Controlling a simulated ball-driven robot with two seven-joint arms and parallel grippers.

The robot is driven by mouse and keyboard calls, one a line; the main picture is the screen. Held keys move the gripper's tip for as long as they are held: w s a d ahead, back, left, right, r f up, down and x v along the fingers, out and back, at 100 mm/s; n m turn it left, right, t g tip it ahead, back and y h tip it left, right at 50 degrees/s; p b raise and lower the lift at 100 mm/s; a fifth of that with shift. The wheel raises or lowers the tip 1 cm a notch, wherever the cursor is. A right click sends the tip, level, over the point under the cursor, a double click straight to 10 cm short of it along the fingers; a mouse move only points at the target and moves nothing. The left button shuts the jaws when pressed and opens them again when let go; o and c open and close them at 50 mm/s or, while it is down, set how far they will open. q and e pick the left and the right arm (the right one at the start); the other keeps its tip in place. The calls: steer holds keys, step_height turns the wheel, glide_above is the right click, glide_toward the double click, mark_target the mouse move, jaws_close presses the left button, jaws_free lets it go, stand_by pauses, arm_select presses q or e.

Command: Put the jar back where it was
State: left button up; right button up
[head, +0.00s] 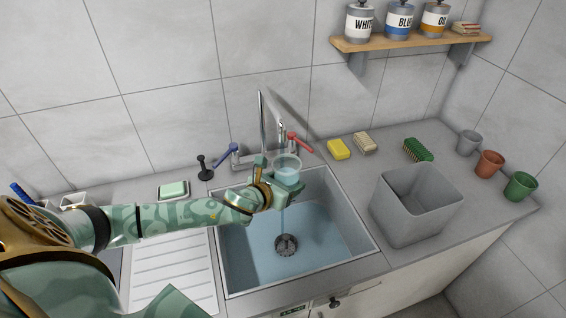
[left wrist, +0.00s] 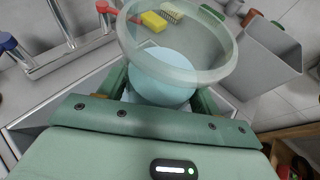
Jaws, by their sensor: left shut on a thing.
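A clear glass jar (head: 288,164) with pale blue liquid in it is held over the sink, close to the tap. My left gripper (head: 287,182) is shut around the jar, its arm reaching in from the left. In the left wrist view the jar (left wrist: 165,75) stands between the fingers, its wide open rim toward the camera. The sink (head: 330,235) below is pale blue inside, with a round dark drain (head: 286,245). A thin pale streak shows below the gripper; I cannot tell where it starts. My right gripper is not in view.
The chrome tap (head: 263,125) has a blue lever (head: 227,152) and a red lever (head: 300,143). A grey bin (head: 415,215) stands right of the sink. A yellow sponge (head: 339,149), brushes and several cups line the back counter. A ribbed drainboard (head: 172,272) lies left.

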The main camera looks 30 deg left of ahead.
arm_select(q)
steer(key=shift+s+d+r+p, duration=0.2)
steer(key=shift+s+d+p, duration=0.2)
steer(key=shift+s+d, duration=0.7)
steer(key=shift+s, duration=0.05)
steer(key=shift+f, duration=0.1)
